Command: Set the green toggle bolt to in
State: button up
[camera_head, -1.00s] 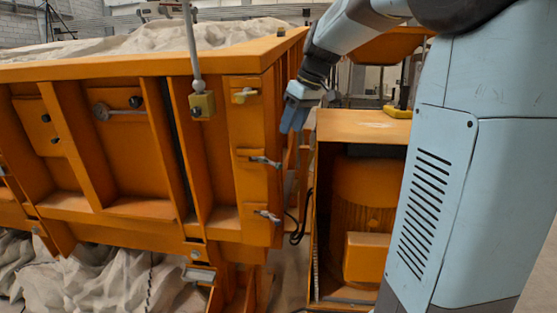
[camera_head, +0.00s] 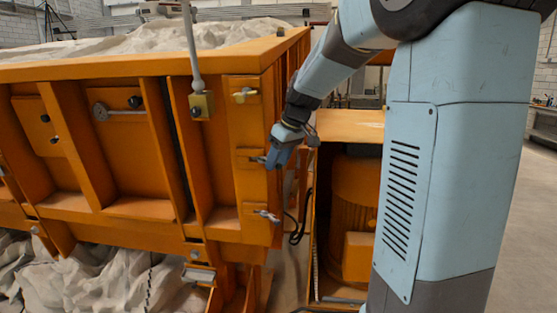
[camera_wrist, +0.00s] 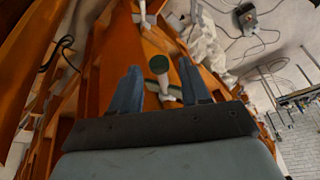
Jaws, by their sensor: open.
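The green toggle bolt (camera_wrist: 159,66) shows in the wrist view as a pale metal bolt with a dark green round end. It lies between the two blue fingers of my gripper (camera_wrist: 160,70), which are open with gaps on both sides. In the head view my gripper (camera_head: 277,157) is at the right edge of the orange sandbed box, at the middle bolt (camera_head: 257,159) of a column of three. My gripper partly hides that bolt, and its green end cannot be made out there. I see no grip on it.
A yellow-ended bolt (camera_head: 244,95) sits above and a metal bolt (camera_head: 266,215) below on the same orange post. An orange cabinet (camera_head: 350,124) stands close on the right. A black cable (camera_head: 299,232) hangs between.

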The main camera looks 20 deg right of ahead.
jog(key=shift+c, duration=0.3)
grip_shut()
dwell(0.3)
